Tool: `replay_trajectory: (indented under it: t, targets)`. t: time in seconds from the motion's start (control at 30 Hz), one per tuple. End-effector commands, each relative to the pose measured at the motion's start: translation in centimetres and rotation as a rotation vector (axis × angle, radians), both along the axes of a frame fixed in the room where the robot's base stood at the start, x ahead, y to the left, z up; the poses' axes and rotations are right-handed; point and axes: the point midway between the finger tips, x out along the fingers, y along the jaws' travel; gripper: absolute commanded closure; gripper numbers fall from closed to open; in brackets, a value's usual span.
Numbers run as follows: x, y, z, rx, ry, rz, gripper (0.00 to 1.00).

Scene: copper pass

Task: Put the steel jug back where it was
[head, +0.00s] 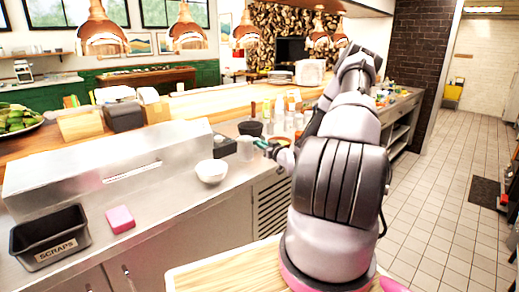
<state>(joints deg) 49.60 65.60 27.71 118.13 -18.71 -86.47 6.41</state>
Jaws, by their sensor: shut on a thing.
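My gripper (262,145) is small in the head view, at the back part of the steel counter, partly hidden by my own arm. Its teal-tipped fingers point left and are shut on a small grey vessel (245,151), which looks like the steel jug. The vessel is blurred, so its handle and spout cannot be made out. I cannot tell whether its base touches the counter.
A white bowl (211,171) stands on the counter just in front of the vessel. A dark pot (250,128) and several bottles stand behind. A pink sponge (120,219) and a black scraps bin (48,240) are at the left. Bare counter lies between sponge and bowl.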

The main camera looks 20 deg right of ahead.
Motion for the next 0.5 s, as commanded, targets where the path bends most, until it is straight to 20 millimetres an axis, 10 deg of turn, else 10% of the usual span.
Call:
replay_trajectory:
  t: [0.5]
  targets:
    - [0.0, 0.0, -2.3, 0.001, -0.001, 0.0, 1.0]
